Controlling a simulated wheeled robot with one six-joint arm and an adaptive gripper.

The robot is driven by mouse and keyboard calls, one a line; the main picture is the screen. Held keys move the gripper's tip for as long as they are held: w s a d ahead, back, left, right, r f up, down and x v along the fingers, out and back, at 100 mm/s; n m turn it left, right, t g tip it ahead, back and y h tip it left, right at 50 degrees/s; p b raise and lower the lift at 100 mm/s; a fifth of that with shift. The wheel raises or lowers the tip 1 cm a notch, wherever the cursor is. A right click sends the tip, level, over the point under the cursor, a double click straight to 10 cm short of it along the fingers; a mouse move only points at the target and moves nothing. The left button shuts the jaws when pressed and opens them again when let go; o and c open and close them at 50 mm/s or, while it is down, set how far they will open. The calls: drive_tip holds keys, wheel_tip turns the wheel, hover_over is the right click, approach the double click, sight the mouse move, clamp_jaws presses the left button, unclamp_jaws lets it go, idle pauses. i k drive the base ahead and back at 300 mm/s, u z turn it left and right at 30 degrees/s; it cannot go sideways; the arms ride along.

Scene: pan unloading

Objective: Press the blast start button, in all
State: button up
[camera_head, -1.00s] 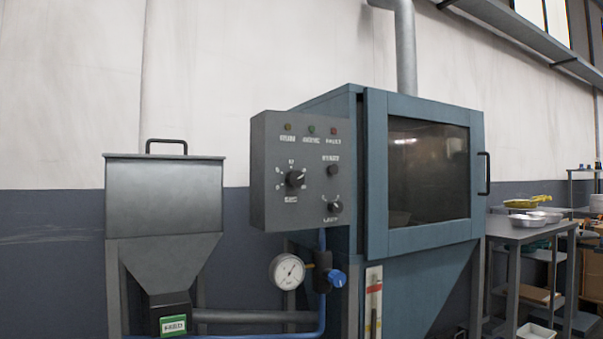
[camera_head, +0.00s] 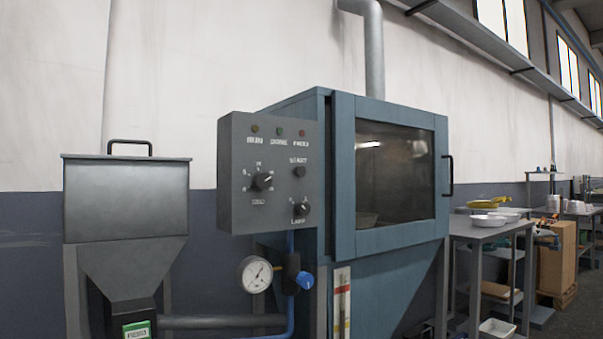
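The blast cabinet (camera_head: 344,190) is teal with a windowed door that stands shut. A grey control box (camera_head: 235,190) is fixed to its left side. The dark round start button (camera_head: 299,172) sits at the upper right of the box, under a label that appears to read START. A larger timer-like knob (camera_head: 262,181) is to its left and a lamp knob (camera_head: 301,209) below it. Three small indicator lamps (camera_head: 279,132) line the top. My gripper is not in view, and nothing touches the button.
A grey hopper (camera_head: 125,200) stands left of the cabinet. A pressure gauge (camera_head: 255,274) and blue regulator knob (camera_head: 305,281) hang below the box. A grey table (camera_head: 478,232) with white pans (camera_head: 488,220) and a yellow pan is at right; a cardboard box (camera_head: 556,258) stands beyond it.

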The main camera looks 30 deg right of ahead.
sight(300, 171)
drive_tip(key=k, duration=1.35)
drive_tip(key=z, duration=0.65)
drive_tip(key=i, duration=1.25)
drive_tip(key=u, duration=0.1)
